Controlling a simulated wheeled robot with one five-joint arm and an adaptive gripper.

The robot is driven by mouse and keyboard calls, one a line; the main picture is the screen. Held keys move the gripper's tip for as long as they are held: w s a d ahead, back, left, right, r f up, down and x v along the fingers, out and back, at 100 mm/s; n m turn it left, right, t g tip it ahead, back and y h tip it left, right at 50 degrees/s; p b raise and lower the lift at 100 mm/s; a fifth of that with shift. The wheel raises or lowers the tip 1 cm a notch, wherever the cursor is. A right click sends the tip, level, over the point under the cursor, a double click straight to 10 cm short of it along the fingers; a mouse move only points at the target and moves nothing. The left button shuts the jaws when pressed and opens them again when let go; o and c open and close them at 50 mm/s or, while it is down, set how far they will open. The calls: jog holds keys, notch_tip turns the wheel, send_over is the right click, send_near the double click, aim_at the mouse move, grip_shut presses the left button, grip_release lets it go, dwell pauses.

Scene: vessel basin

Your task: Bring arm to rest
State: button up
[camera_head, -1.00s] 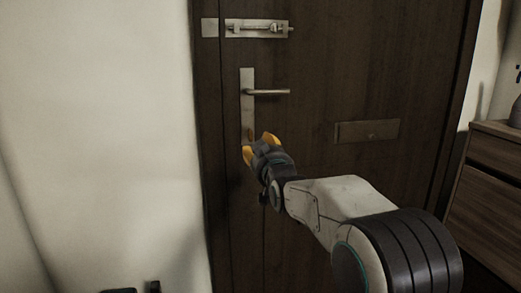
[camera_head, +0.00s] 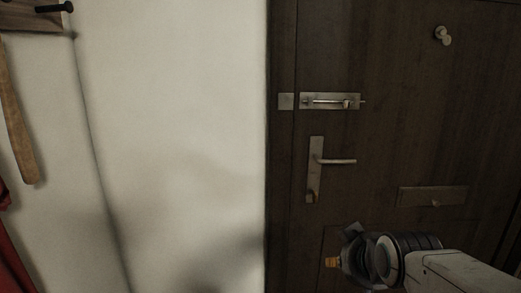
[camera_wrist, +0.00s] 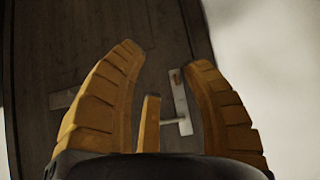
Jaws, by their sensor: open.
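My gripper (camera_head: 334,262) is low in the head view, in front of the dark door and below the lever handle (camera_head: 335,161). It points left, with a yellow fingertip showing; my pale forearm reaches in from the lower right. In the wrist view my gripper (camera_wrist: 165,55) has its yellow fingers spread apart with nothing held between them. The handle, with its metal plate (camera_wrist: 181,97), shows beyond the fingers, apart from them.
The dark wooden door (camera_head: 390,140) looks shut. It carries a metal slide bolt (camera_head: 330,101), a letter plate (camera_head: 432,196) and a knob (camera_head: 443,36). A pale wall (camera_head: 180,150) is at left, with a hook rack (camera_head: 25,17) and red cloth (camera_head: 12,250) at the edge.

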jog(key=s+r+g+p, duration=0.2)
jog(key=s+p, duration=0.3)
jog(key=s, duration=0.5)
jog(key=s+r+g+p, duration=0.2)
jog(key=s+p, duration=0.3)
jog(key=s, duration=0.5)
jog(key=shift+g+p, duration=0.35)
jog(key=shift+g, duration=0.55)
